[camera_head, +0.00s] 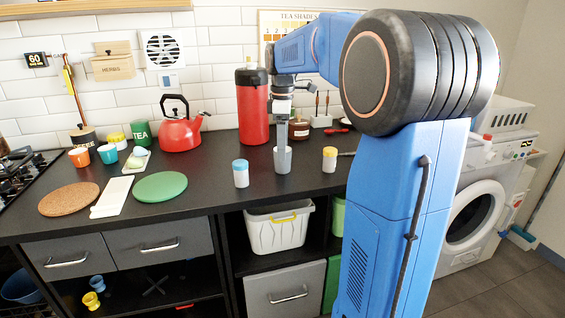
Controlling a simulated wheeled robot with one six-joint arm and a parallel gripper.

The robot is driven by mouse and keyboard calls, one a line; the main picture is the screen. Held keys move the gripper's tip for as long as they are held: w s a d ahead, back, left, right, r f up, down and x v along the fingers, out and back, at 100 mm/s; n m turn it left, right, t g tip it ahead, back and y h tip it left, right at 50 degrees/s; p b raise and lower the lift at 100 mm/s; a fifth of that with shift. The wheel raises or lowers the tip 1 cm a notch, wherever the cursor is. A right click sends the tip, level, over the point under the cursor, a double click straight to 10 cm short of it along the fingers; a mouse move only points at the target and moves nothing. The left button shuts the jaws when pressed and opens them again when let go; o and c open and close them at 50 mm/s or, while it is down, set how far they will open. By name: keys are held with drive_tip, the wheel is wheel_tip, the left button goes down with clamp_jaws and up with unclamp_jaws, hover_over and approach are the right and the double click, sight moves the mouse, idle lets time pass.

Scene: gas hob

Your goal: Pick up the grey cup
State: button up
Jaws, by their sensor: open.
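The grey cup (283,161) stands upright on the dark counter, near its front edge and between two small jars. My gripper (282,143) points straight down right over the cup, with its fingertips at or just inside the cup's rim. It is open. I cannot tell from this view whether the fingers touch the cup or sit inside or around its rim.
A white jar with a blue lid (240,173) stands close on the left, and one with a yellow lid (329,160) on the right. A tall red flask (252,110) is behind. A green round mat (160,187) lies left, with bare counter between.

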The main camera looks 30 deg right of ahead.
drive_tip(key=shift+w+d+f, duration=0.1)
drive_tip(key=shift+f, duration=1.45)
drive_tip(key=shift+w+f, duration=0.1)
drive_tip(key=shift+f, duration=1.45)
drive_tip(key=shift+c, duration=0.3)
drive_tip(key=c, duration=1.2)
drive_tip(key=shift+o, duration=0.2)
drive_tip(key=shift+r, duration=0.15)
wheel_tip(320, 180, up, 10)
drive_tip(key=shift+s, duration=0.15)
